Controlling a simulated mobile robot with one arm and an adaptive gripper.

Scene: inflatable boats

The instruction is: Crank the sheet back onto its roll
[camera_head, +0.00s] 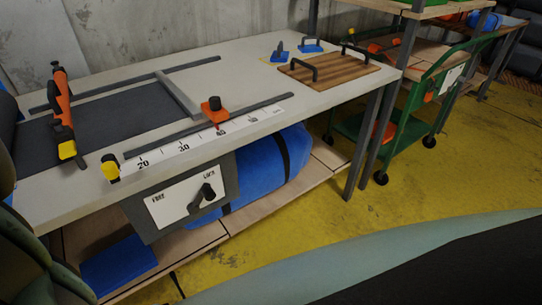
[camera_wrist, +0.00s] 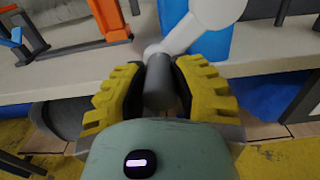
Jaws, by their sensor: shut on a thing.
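In the wrist view my gripper (camera_wrist: 160,68) is shut on the grey crank handle (camera_wrist: 158,88), with a yellow pad on either side. A white crank arm (camera_wrist: 188,32) runs from the handle up to a round end in front of a blue panel (camera_wrist: 208,45). In the head view the dark grey sheet (camera_head: 112,120) lies flat on the bench between two rails and runs left to the dark roll (camera_head: 6,125), mostly cut off by the picture edge. The sheet's right end is near a grey crossbar (camera_head: 178,94). The gripper and crank are not visible in the head view.
An orange and black tool (camera_head: 62,108) stands across the sheet. An orange stop (camera_head: 214,108) sits by the ruler (camera_head: 190,143). The FREE/LOCK lever (camera_head: 203,195) on the bench front has its upper end nearer LOCK. A green cart (camera_head: 400,135) stands right on open yellow floor.

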